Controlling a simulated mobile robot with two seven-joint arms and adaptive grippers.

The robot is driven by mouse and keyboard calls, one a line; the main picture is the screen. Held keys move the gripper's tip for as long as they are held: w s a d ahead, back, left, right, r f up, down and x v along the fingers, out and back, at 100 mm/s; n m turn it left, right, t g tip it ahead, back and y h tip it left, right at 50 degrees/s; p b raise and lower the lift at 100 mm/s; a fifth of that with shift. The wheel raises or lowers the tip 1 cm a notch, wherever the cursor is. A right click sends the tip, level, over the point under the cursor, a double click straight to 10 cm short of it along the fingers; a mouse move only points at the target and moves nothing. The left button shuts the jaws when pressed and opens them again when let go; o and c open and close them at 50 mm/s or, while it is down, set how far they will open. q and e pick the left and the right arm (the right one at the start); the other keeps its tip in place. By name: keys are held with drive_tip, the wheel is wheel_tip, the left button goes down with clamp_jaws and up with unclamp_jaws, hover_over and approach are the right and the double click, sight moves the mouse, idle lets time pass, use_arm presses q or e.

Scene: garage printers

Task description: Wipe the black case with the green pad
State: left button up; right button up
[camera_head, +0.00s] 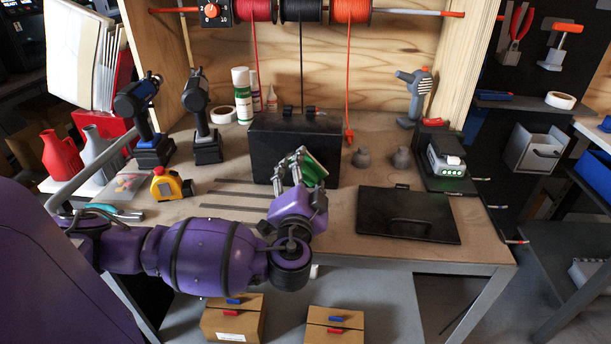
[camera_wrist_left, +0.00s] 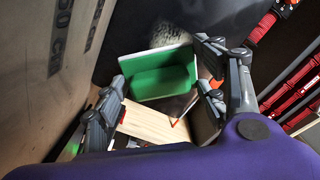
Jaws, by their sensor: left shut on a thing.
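The black case (camera_head: 268,142) stands upright on the workbench, its broad front facing me. In the left wrist view, its dark face (camera_wrist_left: 132,38) has a pale grey, speckled smudge (camera_wrist_left: 172,32) just beyond the pad. My left gripper (camera_head: 301,170) is in front of the case, right of its middle, shut on the green pad (camera_head: 314,172). The pad also shows in the left wrist view (camera_wrist_left: 160,82), with a whitish edge along its top, between the fingers (camera_wrist_left: 160,98). The pad is close to the case face; I cannot tell whether they touch. My right gripper is not in view.
A flat black panel with a handle (camera_head: 408,214) lies right of the case. Drills (camera_head: 203,115), a yellow tape measure (camera_head: 170,186) and bottles (camera_head: 243,95) stand left. A charger with battery (camera_head: 445,160) sits right. Cords hang from spools (camera_head: 305,10) above.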

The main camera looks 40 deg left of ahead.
use_arm(q)
drive_tip(key=shift+x, duration=1.05)
drive_tip(key=shift+s+a+p, duration=0.3)
drive_tip(key=shift+s+a, duration=0.2)
drive_tip(key=shift+a, duration=0.25)
drive_tip(key=shift+s+a+p, duration=0.25)
drive_tip(key=shift+s+a, duration=0.3)
drive_tip(key=shift+a, duration=0.2)
drive_tip(key=shift+w, duration=0.1)
drive_tip(key=shift+w+d, duration=0.5)
drive_tip(key=shift+d, duration=0.25)
drive_tip(key=shift+w+d, duration=0.5)
drive_tip(key=shift+d, duration=0.2)
